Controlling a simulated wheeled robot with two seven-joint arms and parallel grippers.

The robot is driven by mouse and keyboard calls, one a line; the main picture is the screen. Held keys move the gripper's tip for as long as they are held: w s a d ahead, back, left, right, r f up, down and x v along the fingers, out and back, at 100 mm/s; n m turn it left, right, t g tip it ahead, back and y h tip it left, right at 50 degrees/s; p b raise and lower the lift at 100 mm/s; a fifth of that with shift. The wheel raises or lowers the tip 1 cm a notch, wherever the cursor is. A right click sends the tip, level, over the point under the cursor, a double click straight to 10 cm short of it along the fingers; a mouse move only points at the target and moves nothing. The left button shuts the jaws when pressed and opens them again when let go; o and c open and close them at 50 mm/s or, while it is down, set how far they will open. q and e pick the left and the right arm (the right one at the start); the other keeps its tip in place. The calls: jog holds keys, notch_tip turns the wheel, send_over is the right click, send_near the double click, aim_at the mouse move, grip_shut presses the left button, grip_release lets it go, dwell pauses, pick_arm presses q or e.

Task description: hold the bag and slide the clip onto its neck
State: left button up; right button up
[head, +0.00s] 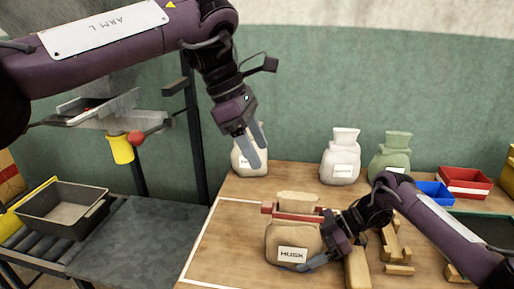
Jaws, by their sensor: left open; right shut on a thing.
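The tan bag (281,238) labelled HUSK stands upright near the front of the wooden table. A red clip (298,216) lies across the bag's neck, below its pale top (297,198), with one end sticking out to the left. I cannot tell whether the clip fully encloses the neck. My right gripper (312,264) is shut on the lower right side of the bag; its fingers partly cover the bag there. My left gripper (254,150) is open and empty, raised above and behind the bag, pointing down. Its fingers overlap a cream bag (244,163) farther back.
A white bag (341,160) and a green bag (391,154) stand at the back. A red bin (465,182) and blue bin (436,194) are at the right. Wooden blocks (397,250) lie beside my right arm. A dark tray (64,210) sits on rollers at left.

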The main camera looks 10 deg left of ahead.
jog(key=shift+r, duration=0.15)
jog(key=o, duration=0.7)
